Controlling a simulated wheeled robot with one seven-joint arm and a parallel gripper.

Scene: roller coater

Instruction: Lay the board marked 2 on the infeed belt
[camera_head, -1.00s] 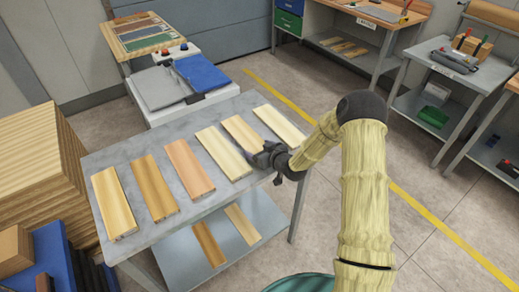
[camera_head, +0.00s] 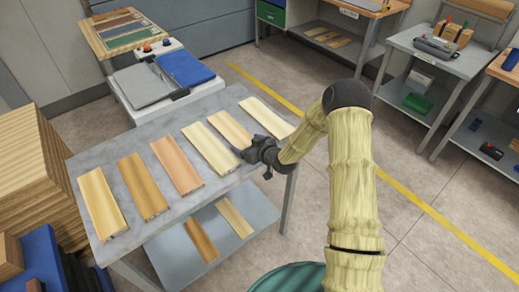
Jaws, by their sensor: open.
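Several long boards lie side by side on the grey table: pale (camera_head: 102,203), brown (camera_head: 142,185), reddish (camera_head: 177,164), cream (camera_head: 208,147), light tan (camera_head: 231,131) and pale cream (camera_head: 267,117). No number can be read on any of them, so I cannot tell which is marked 2. My gripper (camera_head: 243,155) is open and empty, at the near end of the light tan board and beside the cream one. I cannot tell whether it touches either. Behind the table stands a white machine with a grey panel (camera_head: 146,86) and a blue panel (camera_head: 186,68); which is the infeed belt is unclear.
Two more boards (camera_head: 200,240) lie on the table's lower shelf (camera_head: 165,255). A wooden stack (camera_head: 35,175) stands close at the left. Workbenches (camera_head: 455,62) stand at the back right. Floor with a yellow line (camera_head: 440,225) is open at the right.

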